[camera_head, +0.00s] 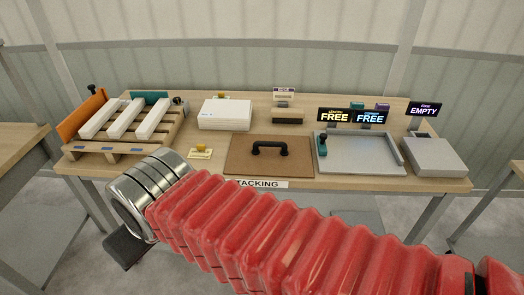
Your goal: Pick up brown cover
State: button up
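The brown cover (240,158) is a flat brown board with a black arched handle (269,147) on top. It lies flat on the wooden table (195,172) near the front edge, just behind a label reading "TACKING". My arm's red ribbed sleeve crosses the foreground from the lower right, ending in a silver ringed part at the left, apart from the cover. A dark piece (127,247) hangs below the silver part; I cannot tell whether it belongs to my gripper. No gripper fingers can be made out.
A wooden pallet (88,150) with white bars stands left. A white box (225,114) sits behind the cover. Right are a grey tray (360,166) with a teal knob, a grey box (437,157), and signs reading "FREE" (334,115) and "EMPTY" (424,110).

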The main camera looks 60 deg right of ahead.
aim_at(257, 155)
jog(key=i, duration=0.9)
jog(key=z, duration=0.05)
